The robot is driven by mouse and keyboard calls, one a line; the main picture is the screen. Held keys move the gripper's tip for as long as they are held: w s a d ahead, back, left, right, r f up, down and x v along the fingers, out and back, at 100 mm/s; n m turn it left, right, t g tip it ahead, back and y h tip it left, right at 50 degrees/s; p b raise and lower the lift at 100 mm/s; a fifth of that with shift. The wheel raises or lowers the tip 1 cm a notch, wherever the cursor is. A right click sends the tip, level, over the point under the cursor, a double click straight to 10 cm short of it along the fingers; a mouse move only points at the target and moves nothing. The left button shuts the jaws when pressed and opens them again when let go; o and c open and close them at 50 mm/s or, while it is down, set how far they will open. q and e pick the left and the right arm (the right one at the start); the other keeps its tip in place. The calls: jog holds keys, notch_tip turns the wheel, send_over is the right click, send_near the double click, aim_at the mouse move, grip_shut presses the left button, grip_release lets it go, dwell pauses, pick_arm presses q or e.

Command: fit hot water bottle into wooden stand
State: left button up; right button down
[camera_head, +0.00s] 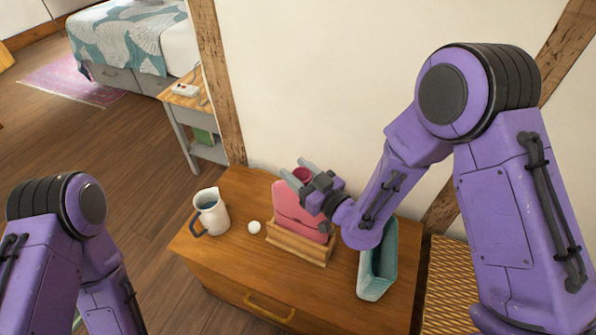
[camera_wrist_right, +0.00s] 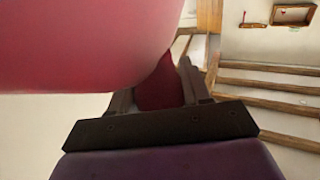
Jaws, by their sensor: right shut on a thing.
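The pink hot water bottle (camera_head: 294,205) is upright above the table, its lower edge at the wooden stand (camera_head: 297,248). Whether it sits fully down in the stand's slot I cannot tell. My right gripper (camera_head: 300,174) is shut on the bottle's dark red neck, reaching in from the right. In the right wrist view the pink body (camera_wrist_right: 80,45) fills the upper left, and the dark red neck (camera_wrist_right: 160,85) lies between the fingers. My left arm shows at the lower left, but its gripper is out of view.
The stand is on a wooden dresser (camera_head: 230,265). A white jug (camera_head: 212,215) and a small white ball (camera_head: 254,227) are left of it. A teal open container (camera_head: 377,278) stands close on the right, beneath my right arm. The wall is right behind.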

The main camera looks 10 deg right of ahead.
jog(key=shift+f+b, duration=2.8)
jog(key=shift+f, duration=0.2)
jog(key=shift+c, duration=2.2)
grip_release()
jog(key=v, duration=1)
jog(key=shift+s+b, duration=0.2)
jog(key=shift+b, duration=0.15)
jog(key=shift+d, duration=0.1)
